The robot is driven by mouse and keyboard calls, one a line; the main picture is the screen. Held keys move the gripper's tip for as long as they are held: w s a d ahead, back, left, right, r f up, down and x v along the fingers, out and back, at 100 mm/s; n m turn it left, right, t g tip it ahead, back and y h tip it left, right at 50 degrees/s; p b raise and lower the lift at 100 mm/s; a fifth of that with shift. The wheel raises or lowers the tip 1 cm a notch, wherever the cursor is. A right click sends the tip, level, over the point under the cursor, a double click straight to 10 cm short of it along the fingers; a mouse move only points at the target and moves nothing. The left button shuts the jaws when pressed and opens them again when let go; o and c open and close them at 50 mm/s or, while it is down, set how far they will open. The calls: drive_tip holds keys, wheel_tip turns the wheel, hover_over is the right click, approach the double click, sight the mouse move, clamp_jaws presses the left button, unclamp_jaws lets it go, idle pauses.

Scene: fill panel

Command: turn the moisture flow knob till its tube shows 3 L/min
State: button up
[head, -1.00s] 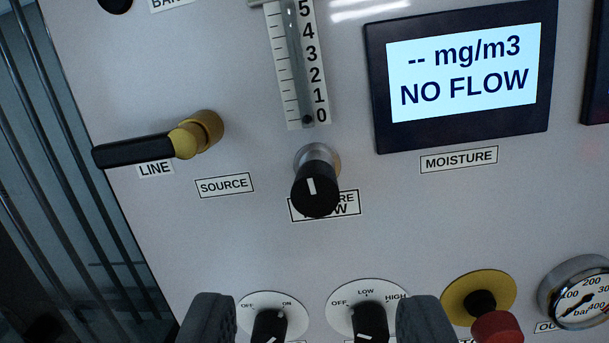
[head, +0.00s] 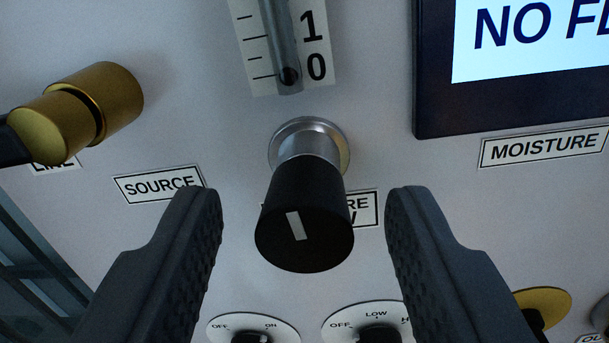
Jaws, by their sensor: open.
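The moisture flow knob (head: 304,215) is a black cylinder with a white pointer mark, on a silver collar below the flow tube. It partly covers its own label. The flow tube (head: 279,40) has a printed scale, and its dark float sits at the bottom by the 0. Only the lower end of the scale shows. My gripper (head: 304,205) is open, with one dark finger on each side of the knob. There is a visible gap on both sides, and neither finger touches it.
The moisture display (head: 520,60) at upper right reads NO FLOW in part.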

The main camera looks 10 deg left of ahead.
drive_tip(key=shift+w+f, duration=0.15)
drive_tip(key=shift+w, duration=0.4)
drive_tip(key=c, duration=1)
drive_tip(key=shift+d, duration=0.15)
